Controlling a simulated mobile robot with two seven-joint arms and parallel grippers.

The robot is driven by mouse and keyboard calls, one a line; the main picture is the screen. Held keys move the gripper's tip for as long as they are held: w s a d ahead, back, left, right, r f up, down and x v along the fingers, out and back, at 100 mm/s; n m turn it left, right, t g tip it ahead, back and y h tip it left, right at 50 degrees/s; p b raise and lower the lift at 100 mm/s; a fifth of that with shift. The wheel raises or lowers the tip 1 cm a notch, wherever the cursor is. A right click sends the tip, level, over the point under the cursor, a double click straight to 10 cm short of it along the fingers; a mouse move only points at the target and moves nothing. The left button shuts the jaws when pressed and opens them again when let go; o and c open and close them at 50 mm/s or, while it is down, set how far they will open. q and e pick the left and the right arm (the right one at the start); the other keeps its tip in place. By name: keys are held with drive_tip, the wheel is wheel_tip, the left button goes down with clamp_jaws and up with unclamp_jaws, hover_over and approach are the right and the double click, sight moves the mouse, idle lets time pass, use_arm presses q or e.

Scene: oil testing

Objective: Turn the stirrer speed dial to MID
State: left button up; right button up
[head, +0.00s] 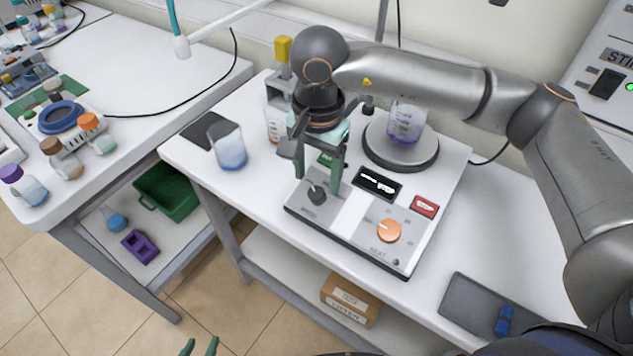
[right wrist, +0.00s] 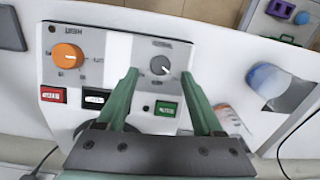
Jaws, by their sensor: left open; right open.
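The hotplate stirrer has a grey and white control panel (head: 345,220) on the white table. Its dark stirrer dial (head: 317,196) is at the panel's left end; its white pointer aims up-left in the head view. In the right wrist view the dial (right wrist: 160,65) shows between my fingertips, its pointer toward lower right. The marks around it are too small to read. My right gripper (head: 318,182) is open, pointing down over the dial, with one finger on each side; I cannot tell whether they touch it. My left gripper (head: 199,347) is open at the bottom edge; only its green fingertips show.
A beaker of purple liquid (head: 404,128) stands on the round plate (head: 376,156) behind. A blue-liquid beaker (head: 228,150) stands left. A dark tray (head: 470,302) lies at right.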

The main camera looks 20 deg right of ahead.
sight(317, 191)
drive_tip(key=shift+f, duration=1.9)
clamp_jaws()
